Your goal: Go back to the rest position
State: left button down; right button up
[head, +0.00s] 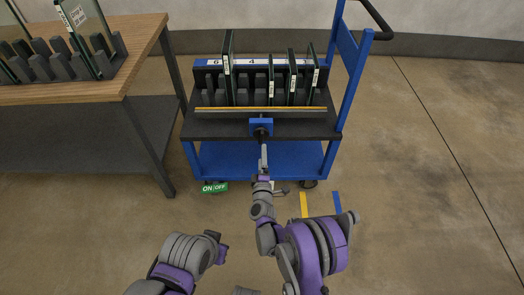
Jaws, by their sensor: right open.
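My right gripper (264,150) reaches forward to the front of the blue cart (265,158). Its jaws are open, and its tips are just below a small blue block with a dark round part (261,127) at the cart's front edge. I cannot tell whether they touch it. My right arm stretches up from the bottom of the view. Part of my left arm shows at the bottom left, bent, but its gripper is not in view.
The cart carries a dark slotted rack (240,97) with several upright glass panes (228,70). A wooden-topped table (100,88) at the left holds another rack with panes. A green ON/OFF sign (214,187) is near the cart's lower left. Floor at right is clear.

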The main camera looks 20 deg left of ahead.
jog(key=shift+d+r, duration=0.1)
dwell(0.5)
jog(key=s+d+r+m+g, duration=0.3)
jog(key=d+r, duration=0.4)
jog(key=s+d+r+m+g, duration=0.3)
jog(key=d+r, duration=0.4)
jog(key=s+d+f+m+g+h, duration=0.15)
jog(key=s+d+m, duration=0.25)
jog(key=s+d, duration=0.5)
jog(key=s+d+m+g+h, duration=0.25)
jog(key=s+d+m, duration=0.25)
jog(key=s, duration=0.7)
jog(key=s+d+f+m+g+h, duration=0.1)
jog(key=s+d+m+g, duration=0.4)
jog(key=s, duration=0.6)
pick_arm(q)
notch_tip(320, 180, up, 24)
jog(key=w+t+p, duration=0.1)
jog(key=p, duration=2)
jog(key=shift+w, duration=0.25)
pick_arm(e)
notch_tip(320, 180, up, 24)
jog(key=w+d+t, duration=0.1)
jog(key=t, duration=0.2)
jog(key=shift+w+d+f, duration=0.2)
jog(key=shift+d, duration=0.15)
